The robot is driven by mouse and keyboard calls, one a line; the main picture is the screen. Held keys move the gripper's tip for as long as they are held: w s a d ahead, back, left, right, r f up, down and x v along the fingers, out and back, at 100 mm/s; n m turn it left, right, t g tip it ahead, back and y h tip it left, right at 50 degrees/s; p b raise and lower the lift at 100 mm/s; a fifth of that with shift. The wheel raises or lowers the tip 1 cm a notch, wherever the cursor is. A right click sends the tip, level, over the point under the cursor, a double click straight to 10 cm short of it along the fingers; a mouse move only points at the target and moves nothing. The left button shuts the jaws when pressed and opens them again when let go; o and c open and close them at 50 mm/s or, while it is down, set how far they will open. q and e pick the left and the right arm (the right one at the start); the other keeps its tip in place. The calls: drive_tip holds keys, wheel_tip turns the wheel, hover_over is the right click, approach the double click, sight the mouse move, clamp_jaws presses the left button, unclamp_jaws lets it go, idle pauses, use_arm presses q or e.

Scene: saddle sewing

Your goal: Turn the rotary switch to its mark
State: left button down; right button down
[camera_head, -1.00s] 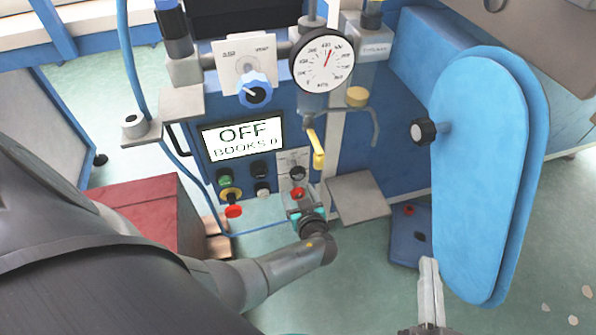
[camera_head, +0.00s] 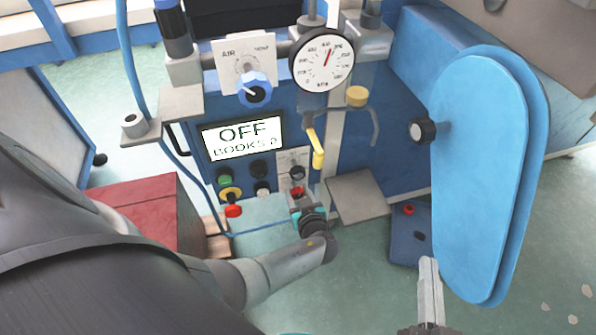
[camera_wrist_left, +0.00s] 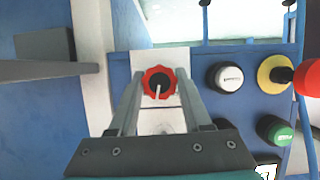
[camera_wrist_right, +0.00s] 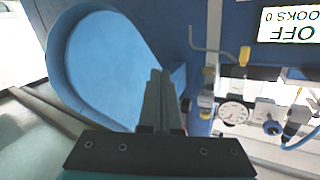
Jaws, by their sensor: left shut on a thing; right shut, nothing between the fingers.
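The rotary switch, a red scalloped knob with a black centre and white pointer (camera_wrist_left: 159,82), sits on a pale plate. In the left wrist view its pointer is toward the bottom, tilted slightly left. In the head view its red edge (camera_head: 297,191) shows just above my left gripper (camera_head: 300,204). My left gripper is shut on the switch, one finger on each side. The mark cannot be made out. My right gripper (camera_head: 428,264) is shut and empty, low beside the large blue panel; its closed fingers also show in the right wrist view (camera_wrist_right: 159,82).
A display (camera_head: 241,138) reads OFF. Push buttons, including a red one on a yellow base (camera_head: 232,207), sit left of the switch. A yellow-handled lever (camera_head: 317,148), a dial gauge (camera_head: 324,60) and a blue knob (camera_head: 255,91) are above. A grey shelf (camera_head: 358,198) juts out at right.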

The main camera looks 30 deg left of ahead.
use_arm(q)
drive_tip(key=shift+w, duration=0.1)
drive_tip(key=shift+r+m+g+y, duration=0.1)
drive_tip(key=shift+m+g+y, duration=0.5)
drive_tip(key=shift+m, duration=0.4)
drive_tip(key=shift+m+g+y, duration=0.3)
drive_tip(key=shift+m, duration=0.4)
drive_tip(key=shift+a+m, duration=0.1)
drive_tip(key=shift+m, duration=0.3)
drive_tip(key=shift+c, duration=1.7)
unclamp_jaws()
drive_tip(key=shift+g+y, duration=0.3)
